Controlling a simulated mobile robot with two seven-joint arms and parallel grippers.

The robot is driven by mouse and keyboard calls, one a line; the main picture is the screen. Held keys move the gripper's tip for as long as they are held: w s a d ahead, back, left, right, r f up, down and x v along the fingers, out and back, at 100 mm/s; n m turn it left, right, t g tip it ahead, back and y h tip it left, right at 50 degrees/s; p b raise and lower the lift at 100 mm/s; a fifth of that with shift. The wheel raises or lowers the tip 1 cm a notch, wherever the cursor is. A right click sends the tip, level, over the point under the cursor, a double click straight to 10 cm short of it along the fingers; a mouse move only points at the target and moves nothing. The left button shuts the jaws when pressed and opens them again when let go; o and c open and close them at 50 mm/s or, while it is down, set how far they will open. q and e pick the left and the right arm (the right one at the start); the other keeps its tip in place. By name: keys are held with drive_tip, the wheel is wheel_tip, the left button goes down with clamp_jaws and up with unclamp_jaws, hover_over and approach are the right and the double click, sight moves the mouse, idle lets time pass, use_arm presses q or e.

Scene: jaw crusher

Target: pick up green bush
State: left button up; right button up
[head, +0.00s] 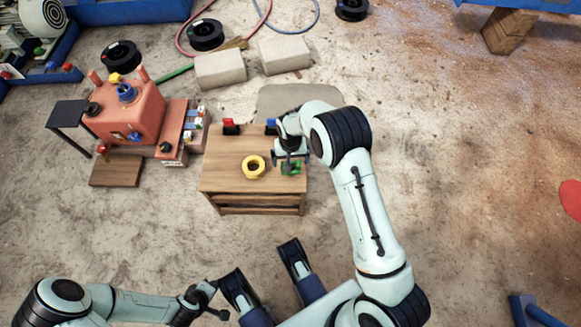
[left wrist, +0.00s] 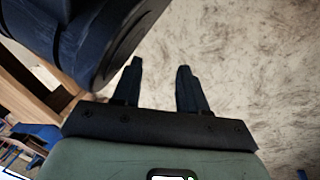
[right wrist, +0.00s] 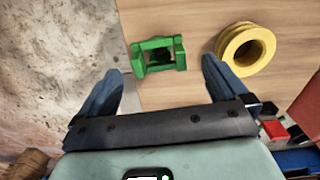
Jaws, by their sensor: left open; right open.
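The green bush (head: 291,168) lies on the right front part of the wooden table (head: 230,182), partly hidden by my right gripper (head: 289,158) in the head view. In the right wrist view the green bush (right wrist: 158,44) is a small blocky frame with raised ends, close to the tabletop's edge. My right gripper (right wrist: 159,66) is open and empty over the table. The bush lies ahead of and between its fingertips in the picture; contact cannot be told. My left gripper (left wrist: 160,68) is open and empty over bare floor, away from the table.
A yellow ring (head: 253,167) lies left of the bush and appears beside the right finger in the right wrist view (right wrist: 245,48). Red (head: 231,127) and blue (head: 271,126) pieces stand at the table's back. A red machine (head: 130,115) stands to the left.

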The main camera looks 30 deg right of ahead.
drive_tip(key=f, duration=0.1)
drive_tip(key=f+b, duration=0.1)
drive_tip(key=f, duration=0.1)
drive_tip(key=f+b, duration=0.1)
drive_tip(key=shift+w+d+f, duration=0.2)
drive_tip(key=shift+d, duration=0.05)
drive_tip(key=shift+f, duration=0.35)
use_arm(q)
drive_tip(key=shift+g, duration=0.8)
drive_tip(key=s+f, duration=0.3)
drive_tip(key=s, duration=0.1)
drive_tip(key=shift+a+f, duration=0.1)
drive_tip(key=shift+a, duration=0.2)
use_arm(e)
drive_tip(key=c, duration=1.1)
drive_tip(key=shift+r, duration=0.1)
